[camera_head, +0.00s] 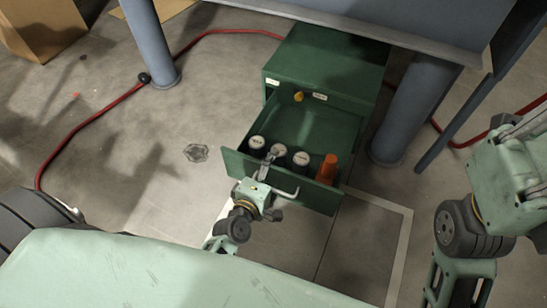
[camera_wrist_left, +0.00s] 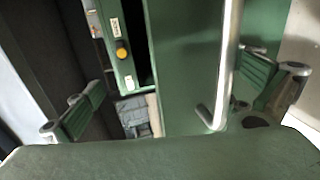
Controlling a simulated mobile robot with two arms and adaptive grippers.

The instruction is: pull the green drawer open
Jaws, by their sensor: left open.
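The green drawer (camera_head: 238,165) stands pulled out of a green cabinet (camera_head: 330,62) under a bench. Inside it are several dark, white-topped cylinders (camera_head: 279,153) and an orange cone-like piece (camera_head: 327,168). My left gripper (camera_head: 273,178) is at the drawer's front panel, with one finger reaching over its top edge. In the left wrist view, the fingers (camera_wrist_left: 172,98) are spread wide. The drawer's metal bar handle (camera_wrist_left: 224,70) lies between them, closer to the right finger; contact cannot be told. My right gripper is out of view.
A yellow knob (camera_head: 299,97) is on the cabinet's front above the drawer. Grey bench legs (camera_head: 155,45) (camera_head: 408,115) stand on both sides. A red hose (camera_head: 95,105) runs on the floor at left. A cardboard box (camera_head: 42,25) is at back left. The floor left of the drawer is mostly clear.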

